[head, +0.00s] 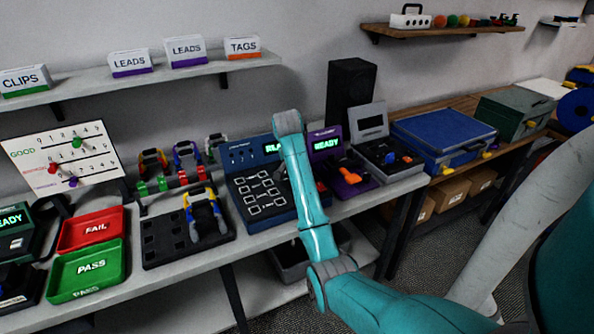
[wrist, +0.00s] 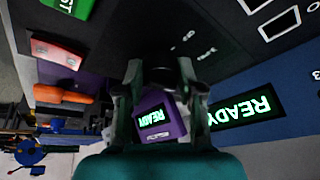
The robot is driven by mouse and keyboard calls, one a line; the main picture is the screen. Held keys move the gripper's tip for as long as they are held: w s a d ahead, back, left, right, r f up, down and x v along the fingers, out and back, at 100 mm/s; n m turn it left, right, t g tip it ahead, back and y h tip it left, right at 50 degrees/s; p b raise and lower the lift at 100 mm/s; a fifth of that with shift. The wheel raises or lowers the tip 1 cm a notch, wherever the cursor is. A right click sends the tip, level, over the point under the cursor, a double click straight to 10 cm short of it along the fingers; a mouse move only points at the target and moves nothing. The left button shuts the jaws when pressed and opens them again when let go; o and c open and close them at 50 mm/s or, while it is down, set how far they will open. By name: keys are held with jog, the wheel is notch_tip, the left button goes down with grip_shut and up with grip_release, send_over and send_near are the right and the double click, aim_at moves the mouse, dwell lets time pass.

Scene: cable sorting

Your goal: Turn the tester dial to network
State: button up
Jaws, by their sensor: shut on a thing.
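The blue tester (head: 262,210) stands on the bench, with a dark panel of white-outlined ports and a green-lit screen partly hidden by my arm. In the wrist view its screen (wrist: 240,110) reads READY, upside down. My gripper (wrist: 160,72) points at the tester's dark panel. Its two fingers are shut on a dark round knob, which I take to be the dial (wrist: 161,78). The dial's marks are mostly covered, so I cannot tell its setting. In the head view my arm hides the dial.
A purple device (head: 345,180) with an orange lever and a READY screen stands just right of the tester. A rack with a yellow-and-blue cable (head: 203,212) is to its left. Green (head: 85,272) and red (head: 92,230) trays lie further left. A blue case (head: 440,138) lies right.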

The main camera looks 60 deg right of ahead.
jog(key=m+g, duration=0.1)
jog(key=m, duration=0.3)
jog(key=shift+w+m+g, duration=0.1)
jog(key=shift+m+g, duration=0.2)
jog(key=shift+g, duration=0.1)
jog(key=shift+w+m+g, duration=0.1)
jog(key=shift+m+g, duration=0.7)
jog(key=shift+m, duration=1.1)
jog(key=shift+f, duration=0.1)
jog(key=o, duration=1.1)
jog(key=shift+o, duration=0.2)
